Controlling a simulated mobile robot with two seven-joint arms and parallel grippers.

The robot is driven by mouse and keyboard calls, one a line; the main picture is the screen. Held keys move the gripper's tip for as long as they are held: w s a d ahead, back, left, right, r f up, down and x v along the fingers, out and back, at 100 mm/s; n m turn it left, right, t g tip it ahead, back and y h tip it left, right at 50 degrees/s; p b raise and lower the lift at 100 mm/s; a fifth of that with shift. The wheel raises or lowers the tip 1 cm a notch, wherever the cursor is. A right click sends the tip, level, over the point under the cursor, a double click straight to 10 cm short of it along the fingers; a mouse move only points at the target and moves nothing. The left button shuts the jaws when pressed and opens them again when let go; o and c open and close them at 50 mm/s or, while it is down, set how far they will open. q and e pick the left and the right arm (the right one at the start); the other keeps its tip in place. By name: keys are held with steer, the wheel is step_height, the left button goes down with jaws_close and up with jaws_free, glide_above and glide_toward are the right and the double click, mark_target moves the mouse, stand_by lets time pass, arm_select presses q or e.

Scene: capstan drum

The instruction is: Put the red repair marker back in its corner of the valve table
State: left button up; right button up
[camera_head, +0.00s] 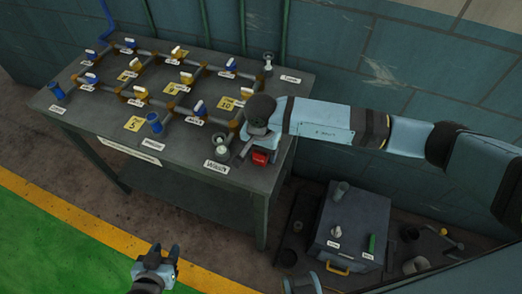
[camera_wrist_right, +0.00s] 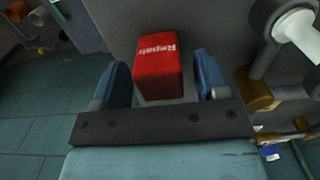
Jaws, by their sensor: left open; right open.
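The red repair marker (camera_head: 260,157) sits on the near right part of the grey valve table (camera_head: 195,172), close to its right edge. In the right wrist view the marker (camera_wrist_right: 159,70) is a red block with white "Repair" lettering. My right gripper (camera_head: 250,148) is over the marker; in the wrist view its two blue fingers (camera_wrist_right: 159,85) are open, one on each side, with gaps visible. The marker's lower part is hidden by the gripper body. My left gripper (camera_head: 157,262) is open and empty, low over the floor in front of the table.
Pipes with blue and yellow valve handles (camera_head: 185,77) and labels cover the table. A grey pipe fitting (camera_head: 220,145) stands just left of the marker. A grey box (camera_head: 345,225) stands on the floor at right. The green floor (camera_head: 50,240) at left is clear.

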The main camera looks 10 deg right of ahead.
step_height(320, 180, up, 10)
steer(key=shift+b, duration=0.6)
steer(key=shift+r, duration=0.65)
